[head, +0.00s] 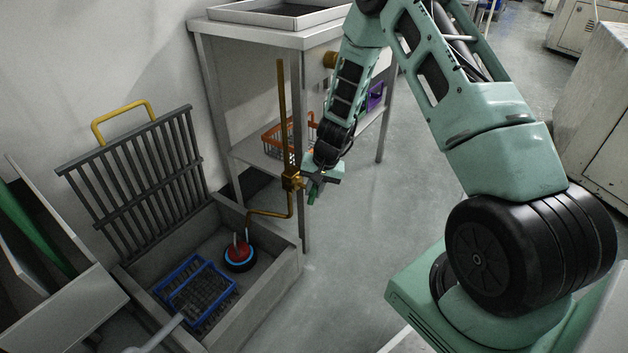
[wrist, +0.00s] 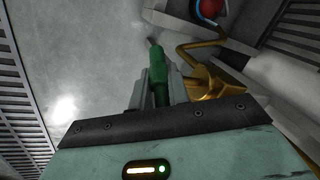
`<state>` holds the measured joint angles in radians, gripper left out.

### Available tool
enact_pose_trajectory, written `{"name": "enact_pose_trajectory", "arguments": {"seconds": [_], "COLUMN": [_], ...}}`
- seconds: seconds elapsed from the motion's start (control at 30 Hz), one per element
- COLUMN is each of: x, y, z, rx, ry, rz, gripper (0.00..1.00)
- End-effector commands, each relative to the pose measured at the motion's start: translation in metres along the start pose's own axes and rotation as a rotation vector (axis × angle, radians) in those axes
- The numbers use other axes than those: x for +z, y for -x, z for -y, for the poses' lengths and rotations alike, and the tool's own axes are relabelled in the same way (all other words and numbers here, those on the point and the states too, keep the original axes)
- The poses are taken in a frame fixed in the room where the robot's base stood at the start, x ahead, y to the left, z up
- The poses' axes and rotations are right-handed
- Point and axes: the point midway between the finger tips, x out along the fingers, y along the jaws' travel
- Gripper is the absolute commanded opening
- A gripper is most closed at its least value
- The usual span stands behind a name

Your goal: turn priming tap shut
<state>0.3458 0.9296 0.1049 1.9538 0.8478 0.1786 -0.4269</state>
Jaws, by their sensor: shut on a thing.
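The priming tap is a brass valve body (head: 291,180) on a thin upright brass pipe (head: 283,110) beside the bench leg. Its green lever (head: 312,194) sticks out toward my side. My gripper (head: 318,182) is at the tap, shut on the green lever. The brass body (wrist: 205,84) lies just right of the fingers there. The lever's inner end is partly hidden by my gripper.
A concrete pit (head: 285,262) holds a red-and-blue pump (head: 239,255) and a blue basket (head: 165,285). A barred grate (head: 140,185) stands raised behind it. A steel bench (head: 300,38) with an orange basket (head: 271,140) on its shelf stands behind the tap.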

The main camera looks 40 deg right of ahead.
Motion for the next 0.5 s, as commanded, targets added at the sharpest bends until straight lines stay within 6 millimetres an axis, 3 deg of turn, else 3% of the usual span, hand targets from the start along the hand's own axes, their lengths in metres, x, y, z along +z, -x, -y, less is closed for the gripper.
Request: {"name": "enact_pose_trajectory", "arguments": {"seconds": [0.5], "x": [-0.0037], "y": [-0.0022], "z": [-0.0037], "rx": [-0.247], "ry": [-0.120], "rz": [0.407], "gripper": [0.00]}}
